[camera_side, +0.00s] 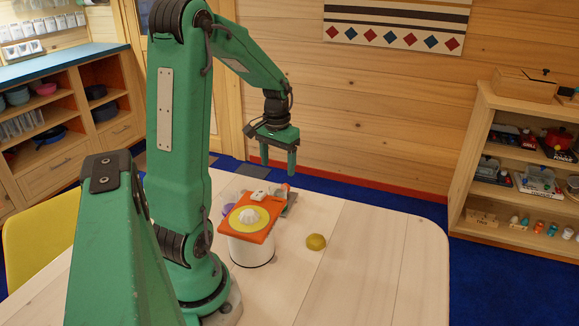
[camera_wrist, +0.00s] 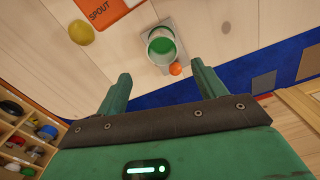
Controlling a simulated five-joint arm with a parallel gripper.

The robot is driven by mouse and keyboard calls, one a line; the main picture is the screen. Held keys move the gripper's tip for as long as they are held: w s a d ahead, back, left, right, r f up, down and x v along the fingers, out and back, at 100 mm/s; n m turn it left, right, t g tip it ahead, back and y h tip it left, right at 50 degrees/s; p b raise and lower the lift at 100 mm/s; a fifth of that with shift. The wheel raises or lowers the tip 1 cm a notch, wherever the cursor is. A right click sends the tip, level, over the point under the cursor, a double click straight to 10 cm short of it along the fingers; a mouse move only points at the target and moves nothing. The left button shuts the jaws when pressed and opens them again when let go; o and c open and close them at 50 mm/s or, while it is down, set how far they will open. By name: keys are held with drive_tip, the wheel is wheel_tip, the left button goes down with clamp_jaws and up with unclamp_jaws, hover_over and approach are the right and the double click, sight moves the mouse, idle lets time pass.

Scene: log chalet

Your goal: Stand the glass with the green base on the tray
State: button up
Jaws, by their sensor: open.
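The glass with the green base (camera_wrist: 162,46) shows in the wrist view as a clear rim around a green bottom. It is on or over a small grey plate, which may be the tray (camera_wrist: 181,27). In the side view a grey flat thing (camera_side: 292,200) shows behind the juicer, and the glass is mostly hidden there. My gripper (camera_side: 279,168) is open and empty, pointing down above the far side of the table. In the wrist view my gripper (camera_wrist: 161,72) has its fingers apart, with the glass beyond the gap, not between them.
A white juicer (camera_side: 251,249) with an orange top (camera_side: 265,233) stands near my base. A yellow lemon-like thing (camera_side: 316,242) lies to its right. A small orange ball (camera_wrist: 176,69) is beside the glass. A purple thing (camera_side: 230,209) is partly hidden. The table's right side is clear.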

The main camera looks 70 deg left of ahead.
drive_tip(key=s+d+r+m+t, duration=0.1)
drive_tip(key=d+r+m+t, duration=0.1)
drive_tip(key=d, duration=0.6)
drive_tip(key=s+d+r+m+t, duration=0.1)
drive_tip(key=s+d+r+m, duration=0.1)
drive_tip(key=d+r, duration=0.3)
drive_tip(key=s+d+r+m+t, duration=0.2)
drive_tip(key=d+r, duration=0.2)
drive_tip(key=d, duration=0.8)
drive_tip(key=shift+t, duration=0.3)
